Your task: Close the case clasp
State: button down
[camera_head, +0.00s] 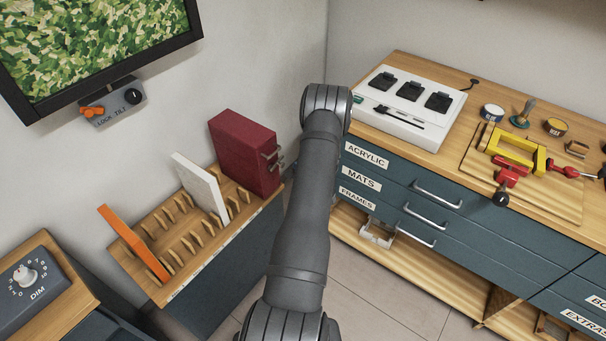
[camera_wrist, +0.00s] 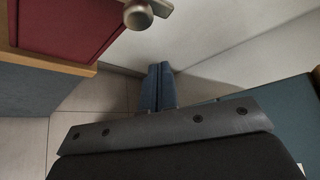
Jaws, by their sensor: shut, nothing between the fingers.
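A dark red case (camera_head: 243,152) stands upright at the back end of the wooden slotted rack. Metal clasp parts (camera_head: 273,158) stick out from its right side; I cannot tell whether they are latched. In the wrist view, the case (camera_wrist: 70,28) fills the upper left, and a rounded metal piece (camera_wrist: 138,14) projects at its right edge, probably part of the clasp. My gripper (camera_wrist: 156,88) is shut and empty, below and right of that metal piece in the picture and apart from it. In the head view my gripper is hidden behind my arm.
The rack (camera_head: 165,285) also holds a white panel (camera_head: 201,187) and an orange panel (camera_head: 133,243). A drawer cabinet (camera_head: 400,200) with a cluttered wooden top stands right of my arm. Walls meet in a corner behind. Open floor (camera_head: 385,290) lies between rack and cabinet.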

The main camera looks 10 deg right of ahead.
jog(key=a+r, duration=0.1)
jog(key=s+a, duration=0.1)
jog(key=a, duration=0.1)
jog(key=shift+a+r, duration=0.1)
jog(key=shift+r, duration=0.3)
